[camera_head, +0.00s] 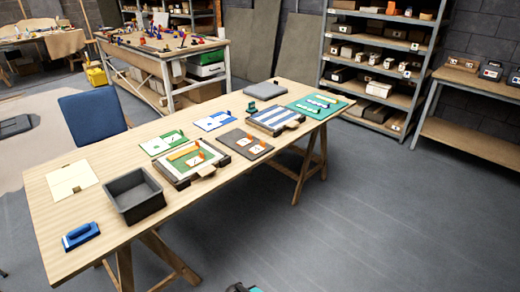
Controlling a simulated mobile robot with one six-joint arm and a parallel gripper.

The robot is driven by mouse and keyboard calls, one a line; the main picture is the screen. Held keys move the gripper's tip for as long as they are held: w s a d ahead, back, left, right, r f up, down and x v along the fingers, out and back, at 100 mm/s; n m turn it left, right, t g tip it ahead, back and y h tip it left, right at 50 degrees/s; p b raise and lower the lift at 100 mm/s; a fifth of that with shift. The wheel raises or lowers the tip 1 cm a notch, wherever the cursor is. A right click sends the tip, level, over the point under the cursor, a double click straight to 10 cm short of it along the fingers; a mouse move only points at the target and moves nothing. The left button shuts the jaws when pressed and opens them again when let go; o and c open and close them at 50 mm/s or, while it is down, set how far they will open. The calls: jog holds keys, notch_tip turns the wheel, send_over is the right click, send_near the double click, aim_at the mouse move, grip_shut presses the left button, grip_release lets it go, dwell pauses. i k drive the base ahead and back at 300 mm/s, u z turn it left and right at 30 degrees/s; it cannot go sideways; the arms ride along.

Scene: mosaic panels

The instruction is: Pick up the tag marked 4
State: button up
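Small white tags with marks lie on the table; the marks are too small to read, so I cannot tell which is 4. Two white tags (254,149) with orange pieces lie on a dark grey board (235,136). Another white tag (195,160) lies on the green panel in a framed tray (171,178), beside an orange strip (183,152). More white pieces show on a green sheet (155,149) and a blue sheet (207,126). My gripper's fingers do not show; only a small dark and teal part, perhaps of my arm, shows at the bottom edge.
The long wooden table (110,243) also bears an empty grey bin (134,196), a blue-handled tool (80,236), a cream panel (72,179), a blue-striped tray (274,120) and a green mat (318,107). A blue chair (92,116) stands behind. The floor (380,220) at right is clear.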

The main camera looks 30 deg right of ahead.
aim_at(256, 150)
jog(key=i, duration=0.95)
jog(key=u, duration=0.05)
